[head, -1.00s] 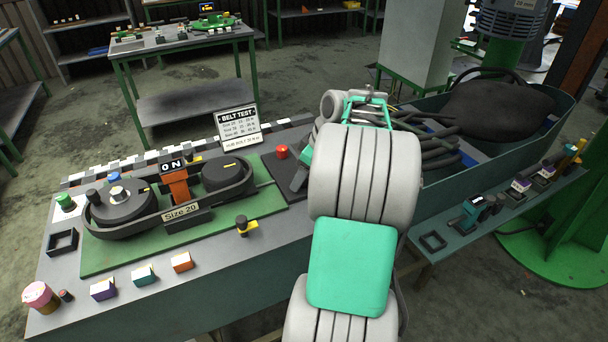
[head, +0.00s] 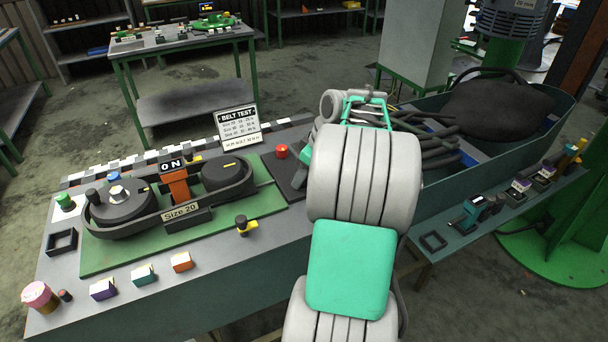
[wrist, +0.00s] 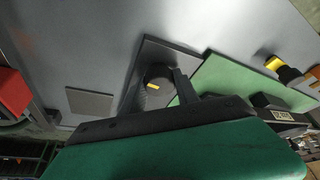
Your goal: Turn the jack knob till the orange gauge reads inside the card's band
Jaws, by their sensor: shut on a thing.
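The jack knob (wrist: 153,84) is a dark round knob with a yellow mark, on a dark plate in the wrist view. My gripper (wrist: 161,80) is shut on it, one finger on each side. In the head view my arm hides the knob and most of the gripper. The orange gauge (head: 177,188) stands between two dark pulleys ringed by a black belt, and its display appears to read 0 N. The white card (head: 238,125), headed BELT TEST, stands behind the bench plate. Its small lines are too fine to read surely.
A red button (head: 281,152) sits on the dark plate near my arm. A black-and-yellow knob (head: 243,225) stands at the green plate's front right. Purple, teal and orange blocks (head: 143,274) line the bench front. A blue-green bin (head: 540,110) is at right.

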